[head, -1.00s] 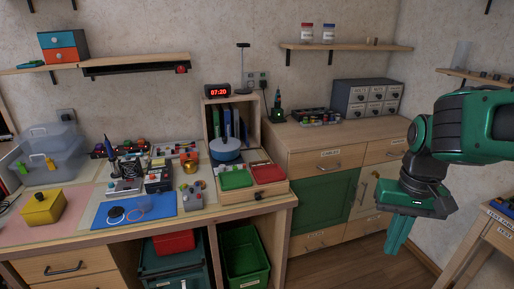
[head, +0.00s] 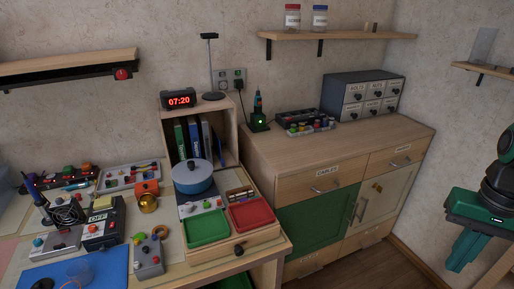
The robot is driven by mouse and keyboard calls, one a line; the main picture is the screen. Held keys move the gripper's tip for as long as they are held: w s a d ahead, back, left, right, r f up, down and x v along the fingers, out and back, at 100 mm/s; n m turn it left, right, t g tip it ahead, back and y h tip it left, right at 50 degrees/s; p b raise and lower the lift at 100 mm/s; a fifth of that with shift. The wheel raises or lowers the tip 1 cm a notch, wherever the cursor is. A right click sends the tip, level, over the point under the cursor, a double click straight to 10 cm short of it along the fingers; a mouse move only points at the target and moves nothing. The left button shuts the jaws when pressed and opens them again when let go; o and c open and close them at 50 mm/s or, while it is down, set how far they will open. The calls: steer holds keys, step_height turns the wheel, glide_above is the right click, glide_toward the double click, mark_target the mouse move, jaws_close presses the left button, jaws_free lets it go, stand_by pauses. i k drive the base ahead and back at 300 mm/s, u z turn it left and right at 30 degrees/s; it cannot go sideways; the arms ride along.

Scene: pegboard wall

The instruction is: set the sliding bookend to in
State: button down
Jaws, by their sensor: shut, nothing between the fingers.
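Several upright books (head: 195,137), green, dark and blue, stand in an open wooden cubby (head: 229,130) at the back of the desk. I cannot clearly make out the sliding bookend; the cubby's inside is dark, and a blue pot (head: 193,178) in front covers its lower part. My gripper (head: 461,267) is at the far right, pointing down, shut and empty. It is well apart from the cubby, in front of the cabinet's right side.
A wooden cabinet (head: 360,147) with a clear front top stands between the cubby and my arm. A clock (head: 178,99) sits on the cubby beside a lamp (head: 212,97). Green (head: 207,228) and red (head: 251,214) trays lie in front. A wall shelf (head: 337,35) hangs above.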

mark_target(217, 146)
steer(key=u, duration=0.2)
steer(key=i, duration=0.95)
steer(key=u, duration=0.45)
